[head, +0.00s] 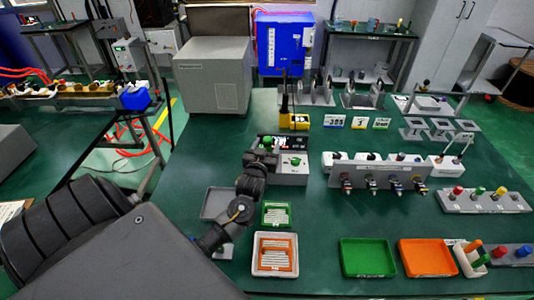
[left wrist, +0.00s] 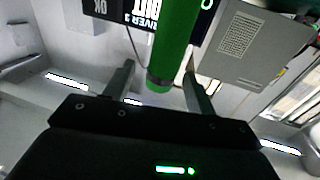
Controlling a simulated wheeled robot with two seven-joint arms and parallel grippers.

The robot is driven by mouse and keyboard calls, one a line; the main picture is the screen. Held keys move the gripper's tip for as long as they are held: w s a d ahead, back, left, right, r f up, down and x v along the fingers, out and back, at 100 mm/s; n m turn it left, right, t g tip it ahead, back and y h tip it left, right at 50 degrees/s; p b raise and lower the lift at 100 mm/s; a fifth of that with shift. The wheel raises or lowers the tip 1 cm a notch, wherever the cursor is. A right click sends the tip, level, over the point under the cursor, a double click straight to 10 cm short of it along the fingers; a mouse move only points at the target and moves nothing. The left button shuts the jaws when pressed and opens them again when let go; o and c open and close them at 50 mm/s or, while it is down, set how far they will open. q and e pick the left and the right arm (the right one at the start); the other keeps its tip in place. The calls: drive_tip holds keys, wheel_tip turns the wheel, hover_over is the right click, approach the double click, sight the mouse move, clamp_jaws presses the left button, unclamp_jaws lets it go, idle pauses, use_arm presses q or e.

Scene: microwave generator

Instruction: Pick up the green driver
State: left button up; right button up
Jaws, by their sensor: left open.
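The green driver (left wrist: 175,45) shows large in the left wrist view as a green cylinder. Its near end lies between the two finger tips of my left gripper (left wrist: 158,82), which are apart with visible gaps on both sides. In the head view, a green piece (head: 267,141) that looks like the driver shows at the gripper's tip, beside a dark-panelled grey box (head: 290,178). My left gripper (head: 262,153) partly hides it there. My right gripper is in neither view.
A green knob (head: 295,161) sits on the box. A grey bracket with several hanging tools (head: 370,170) stands to the right. Trays with light strips (head: 257,270) lie in front; empty green (head: 367,257) and orange (head: 427,257) trays lie to the right. Bare green table lies between.

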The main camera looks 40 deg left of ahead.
use_arm(q)
drive_tip(key=x, duration=0.1)
drive_tip(key=b+x, duration=0.1)
drive_tip(key=x, duration=0.1)
drive_tip(key=shift+a+f, duration=0.1)
drive_tip(key=shift+f, duration=0.2)
drive_tip(key=shift+w+a+r+b, duration=0.15)
drive_tip(key=shift+w+b, duration=0.15)
drive_tip(key=shift+w, duration=0.05)
drive_tip(key=shift+r, duration=0.1)
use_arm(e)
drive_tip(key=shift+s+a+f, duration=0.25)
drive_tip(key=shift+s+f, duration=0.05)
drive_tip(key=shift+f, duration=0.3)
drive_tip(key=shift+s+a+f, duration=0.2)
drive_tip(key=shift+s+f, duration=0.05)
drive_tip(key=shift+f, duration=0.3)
use_arm(q)
drive_tip(key=shift+s, duration=0.1)
drive_tip(key=c, duration=1.2)
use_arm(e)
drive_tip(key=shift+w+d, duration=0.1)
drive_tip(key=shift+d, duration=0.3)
